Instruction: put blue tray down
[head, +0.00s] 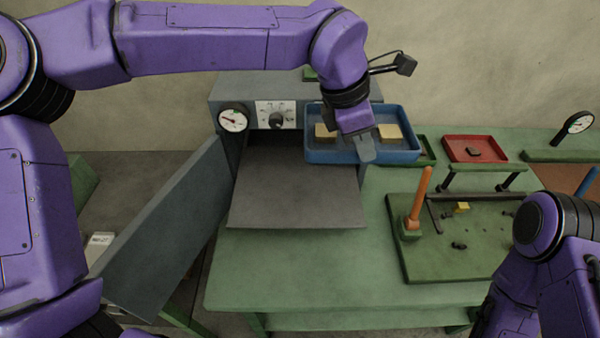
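The blue tray (320,154) is in the head view, right of the oven's dial panel, and looks level. It holds two tan blocks (390,132), one on each side of my gripper. My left gripper (366,150) comes down from above at the middle of the tray's near wall. One grey finger shows outside that wall; the other is hidden, and the gripper appears shut on the rim. The tray overlaps the oven's right edge and a green tray behind it; its underside is hidden. My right arm shows at the lower right, but its gripper is out of view.
The grey oven (240,90) has its door (165,240) swung open to the left and a flat plate (297,190) at its mouth. A red tray (475,148) and a green board with an orange post (419,200) stand to the right. The green table's front (310,265) is clear.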

